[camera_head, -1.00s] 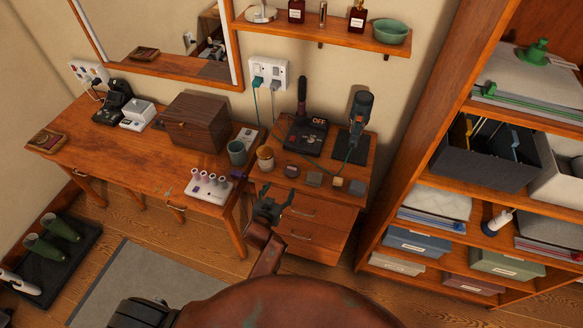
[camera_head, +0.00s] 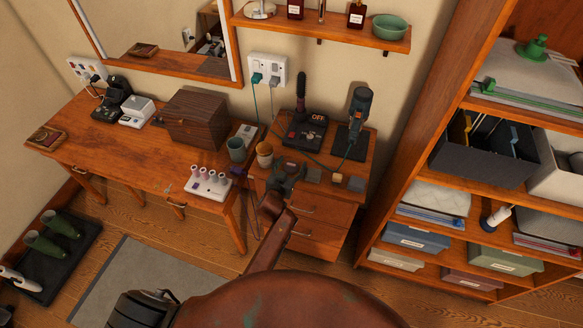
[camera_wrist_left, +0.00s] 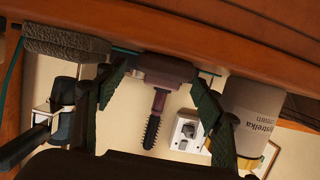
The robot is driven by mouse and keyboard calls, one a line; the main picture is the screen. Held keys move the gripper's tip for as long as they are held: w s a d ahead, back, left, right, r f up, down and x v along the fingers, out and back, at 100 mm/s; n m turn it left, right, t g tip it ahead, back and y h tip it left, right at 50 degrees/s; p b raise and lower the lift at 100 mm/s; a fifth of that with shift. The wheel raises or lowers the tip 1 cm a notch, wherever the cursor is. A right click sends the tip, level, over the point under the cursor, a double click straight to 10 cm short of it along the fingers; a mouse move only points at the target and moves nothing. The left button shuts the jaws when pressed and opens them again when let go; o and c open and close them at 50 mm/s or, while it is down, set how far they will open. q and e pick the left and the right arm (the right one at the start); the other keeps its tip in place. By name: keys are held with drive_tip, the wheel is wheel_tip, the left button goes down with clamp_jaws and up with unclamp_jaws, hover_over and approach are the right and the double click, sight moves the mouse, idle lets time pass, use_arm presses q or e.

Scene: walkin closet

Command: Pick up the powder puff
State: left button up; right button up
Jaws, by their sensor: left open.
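A small mauve-brown rounded piece (camera_wrist_left: 165,68), possibly the powder puff, shows between the fingers in the left wrist view, which is upside down. It sits at the front of the drawer-unit top (camera_head: 325,197). In the head view my gripper hides its place. My left gripper (camera_head: 289,172) is open at the front edge of that top. In the wrist view its two fingers (camera_wrist_left: 158,80) stand apart, one on each side of the mauve piece. I cannot tell if they touch it. My right gripper is not in view.
A grey textured block (camera_wrist_left: 66,45) and a cream jar (camera_wrist_left: 255,112) flank the fingers. The jar also shows in the head view (camera_head: 264,153). Behind stand a black device marked OFF (camera_head: 304,132) and a corded tool (camera_head: 359,110). A vanity table (camera_head: 120,150) is left, shelving (camera_head: 400,180) right.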

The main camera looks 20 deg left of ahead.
use_arm(q)
drive_tip(key=shift+c, duration=0.5)
drive_tip(key=c, duration=0.8)
